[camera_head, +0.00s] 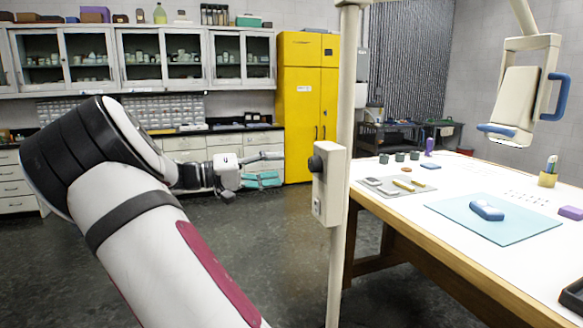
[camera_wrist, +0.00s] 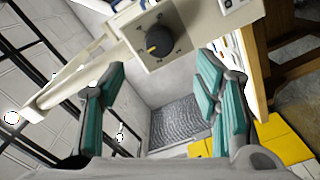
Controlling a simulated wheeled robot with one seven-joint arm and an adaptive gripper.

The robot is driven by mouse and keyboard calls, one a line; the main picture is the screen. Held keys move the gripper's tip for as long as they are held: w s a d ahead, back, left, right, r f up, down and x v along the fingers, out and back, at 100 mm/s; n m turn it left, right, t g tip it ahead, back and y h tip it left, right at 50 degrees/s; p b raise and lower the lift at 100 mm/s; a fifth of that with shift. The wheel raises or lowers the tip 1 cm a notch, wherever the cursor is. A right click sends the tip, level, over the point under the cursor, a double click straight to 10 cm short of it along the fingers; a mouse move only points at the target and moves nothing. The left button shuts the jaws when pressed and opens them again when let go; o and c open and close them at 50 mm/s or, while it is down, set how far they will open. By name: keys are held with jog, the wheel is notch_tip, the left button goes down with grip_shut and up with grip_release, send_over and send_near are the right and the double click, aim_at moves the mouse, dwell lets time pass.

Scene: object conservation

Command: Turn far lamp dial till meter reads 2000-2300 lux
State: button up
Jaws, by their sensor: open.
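A black round dial (camera_head: 316,163) sits on a cream control box (camera_head: 329,185) fixed to an upright pole (camera_head: 346,90). In the wrist view the dial (camera_wrist: 159,42) shows a yellow pointer mark. My gripper (camera_head: 282,168) is open and empty, left of the box and apart from the dial. In the wrist view its teal-padded fingers (camera_wrist: 162,68) stand wide, with the dial ahead between their tips. A lamp head (camera_head: 515,100) with blue handles hangs over the table at the right. A blue and white device (camera_head: 487,210), perhaps the meter, lies on the mat; no reading is legible.
The white table (camera_head: 430,225) with a light blue mat (camera_head: 520,232) stands right of the pole. A grey tray (camera_head: 385,192) with small items lies near its left edge. A yellow cabinet (camera_head: 308,100) stands behind. The floor left of the pole is clear.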

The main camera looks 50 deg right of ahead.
jog(key=shift+v, duration=1.45)
jog(key=shift+s, duration=0.1)
jog(key=s+a+f+n+t+y+p, duration=0.1)
jog(key=s+a+f+n+t+y, duration=0.1)
jog(key=s+a+f+t+y, duration=0.3)
jog(key=s+a+f+n+t+y+p, duration=0.1)
jog(key=s+a+n+y, duration=0.15)
jog(key=s, duration=0.35)
jog(key=s+a+n+t+y+p, duration=0.1)
jog(key=s+a+n+t+y, duration=0.3)
jog(key=s+a, duration=0.4)
jog(key=s+a+r+n+t+y+p, duration=0.1)
jog(key=s+a+n+t+y, duration=0.2)
jog(key=s+a, duration=0.4)
jog(key=a, duration=0.8)
jog(key=shift+s+a+r+n+t+y+p, duration=0.2)
jog(key=shift+s+r+n+t+y+p, duration=0.1)
jog(key=shift+s+n+t+y, duration=0.1)
